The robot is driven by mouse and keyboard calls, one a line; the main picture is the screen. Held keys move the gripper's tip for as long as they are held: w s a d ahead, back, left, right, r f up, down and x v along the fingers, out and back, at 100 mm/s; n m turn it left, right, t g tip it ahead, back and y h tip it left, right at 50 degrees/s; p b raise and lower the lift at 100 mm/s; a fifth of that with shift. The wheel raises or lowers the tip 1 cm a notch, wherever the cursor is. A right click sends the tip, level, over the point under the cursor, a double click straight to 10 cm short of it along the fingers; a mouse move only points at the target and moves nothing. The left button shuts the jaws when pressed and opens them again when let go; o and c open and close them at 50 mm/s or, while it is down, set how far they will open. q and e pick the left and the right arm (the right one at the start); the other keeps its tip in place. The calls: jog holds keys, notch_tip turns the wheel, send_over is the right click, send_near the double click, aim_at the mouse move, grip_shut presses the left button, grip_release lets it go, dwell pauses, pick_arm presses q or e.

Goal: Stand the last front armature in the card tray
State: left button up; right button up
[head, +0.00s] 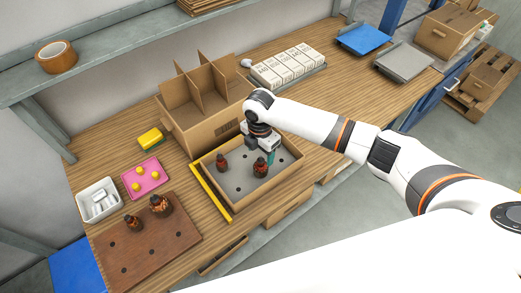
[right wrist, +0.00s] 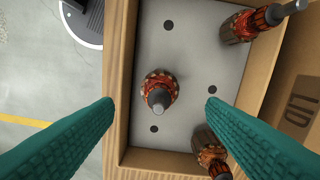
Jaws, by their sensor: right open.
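The card tray (head: 239,205) stands on the bench with a grey holed floor. Dark red and copper armatures stand in it: one at left (head: 222,162), one nearer the middle (head: 260,168). The right wrist view shows three: one in the middle (right wrist: 158,92), one at top right (right wrist: 240,27), and one at lower right (right wrist: 208,152), partly behind a finger. My right gripper (right wrist: 160,105) is open above the tray; the middle armature shows between its teal fingers, which appear clear of it. In the head view this gripper (head: 270,157) hides part of the tray. My left gripper is not in view.
A brown holed board (head: 150,245) at front left holds two armatures (head: 159,205). A divided cardboard box (head: 190,125) stands right behind the tray. A pink tray (head: 141,171), white bin (head: 98,210) and yellow block (head: 150,138) stand left. White cartons (head: 290,66) stand behind right.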

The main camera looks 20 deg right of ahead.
jog(key=shift+r+p, duration=2.1)
jog(key=shift+r, duration=0.2)
jog(key=o, duration=0.6)
jog(key=shift+c, duration=0.2)
notch_tip(320, 180, up, 12)
jog(key=b, duration=0.3)
jog(key=shift+w, duration=0.1)
